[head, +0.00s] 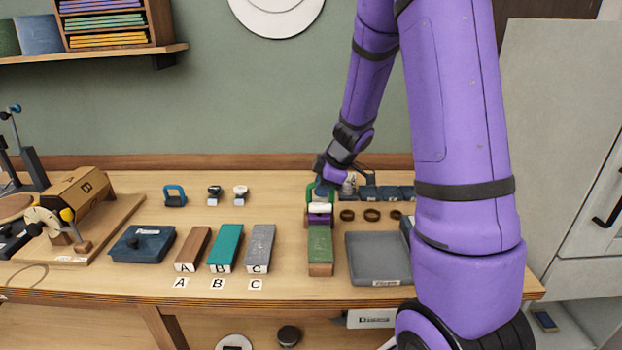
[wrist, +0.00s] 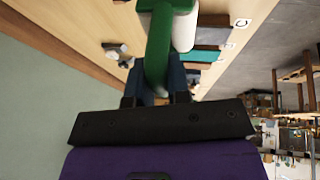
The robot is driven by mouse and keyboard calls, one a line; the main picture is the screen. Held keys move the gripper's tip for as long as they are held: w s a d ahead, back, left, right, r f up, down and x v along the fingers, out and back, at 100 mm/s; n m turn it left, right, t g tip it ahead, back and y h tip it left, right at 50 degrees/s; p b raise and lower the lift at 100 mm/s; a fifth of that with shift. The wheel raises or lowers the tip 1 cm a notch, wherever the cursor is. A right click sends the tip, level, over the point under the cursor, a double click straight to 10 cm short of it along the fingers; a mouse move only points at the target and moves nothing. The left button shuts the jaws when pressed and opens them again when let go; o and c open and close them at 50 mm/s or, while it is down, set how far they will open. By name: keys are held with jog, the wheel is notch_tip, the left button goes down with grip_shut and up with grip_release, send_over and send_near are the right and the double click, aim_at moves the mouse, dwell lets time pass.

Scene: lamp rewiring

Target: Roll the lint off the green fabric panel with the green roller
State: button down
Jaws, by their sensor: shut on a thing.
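The green fabric panel (head: 320,245) lies on a wooden block on the workbench, left of the grey tray. The green roller (head: 311,191), with a green handle and a white roll, is at the panel's far end. My gripper (head: 322,187) is shut on its handle. In the wrist view, my gripper (wrist: 160,90) holds the green roller's handle (wrist: 158,50) between dark fingers, and the white roll (wrist: 184,32) shows beyond. Whether the roll touches the panel is hard to tell. Lint on the panel is too small to make out.
Blocks marked A (head: 192,248), B (head: 225,246) and C (head: 259,248) stand left of the panel. The grey tray (head: 378,279) is close on its right. Dark rings (head: 372,214) lie behind the tray. A blue box (head: 142,243) stands further left.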

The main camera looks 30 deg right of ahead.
aim_at(321, 200)
jog(key=shift+f, duration=2.4)
jog(key=shift+r, duration=0.1)
